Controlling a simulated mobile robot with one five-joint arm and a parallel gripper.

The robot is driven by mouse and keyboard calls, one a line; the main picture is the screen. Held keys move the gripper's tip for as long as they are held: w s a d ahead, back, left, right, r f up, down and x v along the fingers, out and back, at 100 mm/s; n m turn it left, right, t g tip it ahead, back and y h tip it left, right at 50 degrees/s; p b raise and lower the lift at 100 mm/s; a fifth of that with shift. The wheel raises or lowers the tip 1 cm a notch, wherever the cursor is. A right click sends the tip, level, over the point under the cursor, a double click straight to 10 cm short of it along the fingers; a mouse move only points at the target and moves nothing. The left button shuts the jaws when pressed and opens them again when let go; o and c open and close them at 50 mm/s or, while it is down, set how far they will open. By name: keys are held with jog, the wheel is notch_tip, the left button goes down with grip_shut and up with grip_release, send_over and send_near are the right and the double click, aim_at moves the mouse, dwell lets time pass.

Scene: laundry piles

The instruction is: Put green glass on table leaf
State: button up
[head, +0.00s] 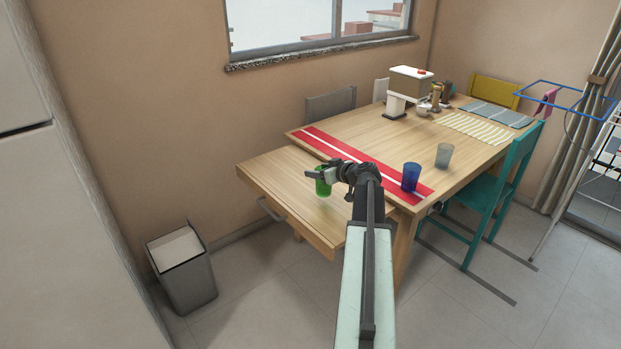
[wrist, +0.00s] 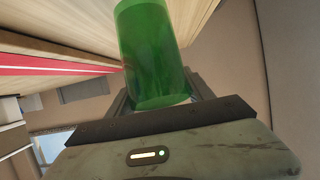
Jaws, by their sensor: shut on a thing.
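The green glass (head: 323,187) is at my gripper (head: 322,174), over the near-left table leaf (head: 279,199). In the wrist view the green glass (wrist: 155,55) stands between the two fingers of my gripper (wrist: 160,88), which is shut on it. The leaf is a bare wooden panel, slightly lower than the main tabletop, at its left end. I cannot tell whether the glass base touches the leaf or hangs just above it.
A red runner (head: 330,148) with a white stripe lies along the main table (head: 357,133). A blue glass (head: 410,177) and a grey glass (head: 443,156) stand right of my arm. A bin (head: 182,268) stands on the floor at left. Most of the leaf is clear.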

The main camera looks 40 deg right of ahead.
jog(key=shift+d+f+b, duration=0.15)
jog(key=shift+f+b, duration=1.8)
jog(key=shift+b, duration=0.05)
jog(key=shift+w+a+r, duration=0.15)
jog(key=shift+a+r, duration=0.05)
jog(key=shift+f, duration=0.2)
jog(key=o, duration=1.6)
jog(key=shift+r, duration=0.1)
jog(key=shift+s+r+p, duration=0.2)
jog(key=shift+r+p, duration=0.15)
jog(key=shift+p, duration=0.1)
jog(key=p+v, duration=0.4)
jog(key=v, duration=0.7)
jog(key=shift+s, duration=0.25)
